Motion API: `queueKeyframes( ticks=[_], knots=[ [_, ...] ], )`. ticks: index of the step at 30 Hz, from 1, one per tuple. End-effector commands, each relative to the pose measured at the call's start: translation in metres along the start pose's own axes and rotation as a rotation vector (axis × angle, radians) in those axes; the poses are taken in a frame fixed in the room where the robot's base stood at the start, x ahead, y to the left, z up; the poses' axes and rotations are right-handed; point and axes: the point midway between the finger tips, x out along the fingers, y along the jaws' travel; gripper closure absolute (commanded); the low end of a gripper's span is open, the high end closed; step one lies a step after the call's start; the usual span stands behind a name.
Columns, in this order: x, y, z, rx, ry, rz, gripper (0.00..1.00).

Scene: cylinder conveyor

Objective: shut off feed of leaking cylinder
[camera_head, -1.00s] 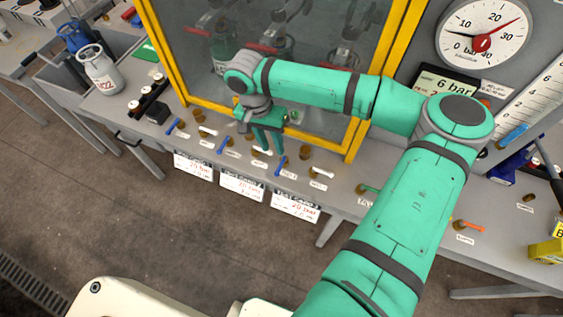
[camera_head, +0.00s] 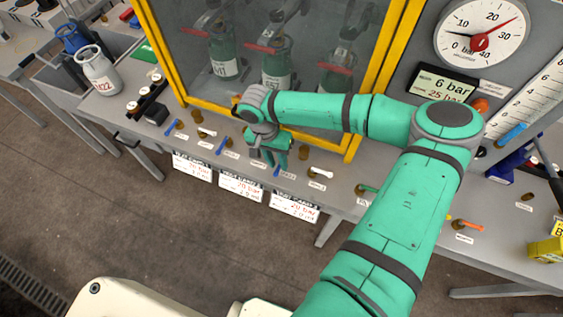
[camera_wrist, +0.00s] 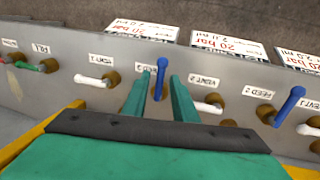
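Three green cylinders, the left one marked M11 (camera_head: 224,62), a middle one (camera_head: 275,72) and a right one (camera_head: 337,80), stand behind the glass of a yellow-framed cabinet. I cannot tell which leaks. Below, the bench carries blue FEED levers, left (camera_head: 172,127), middle (camera_head: 222,144) and right (camera_head: 277,171), alternating with white VENT levers. My gripper (camera_head: 270,161) is over the right blue lever. In the wrist view, my open gripper (camera_wrist: 160,76) has one finger on each side of the blue lever (camera_wrist: 161,68) labelled apparently FEED 3, with visible gaps.
White VENT levers flank it in the wrist view, left (camera_wrist: 93,81) and right (camera_wrist: 208,107). Pressure cards (camera_head: 295,207) hang on the bench front. A round dial (camera_head: 482,38) and a 6 bar display (camera_head: 445,84) are at right. A grey cylinder (camera_head: 98,70) stands at left.

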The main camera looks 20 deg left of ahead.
Motion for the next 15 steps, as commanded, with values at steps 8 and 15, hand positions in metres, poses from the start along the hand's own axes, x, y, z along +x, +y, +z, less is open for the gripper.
queueKeyframes(
  ticks=[8,15],
  knots=[
    [0.002,0.011,0.0,0.001,-0.001,0.002,1.0],
    [0.002,0.007,-0.001,-0.032,0.005,0.0,1.0]
  ],
)
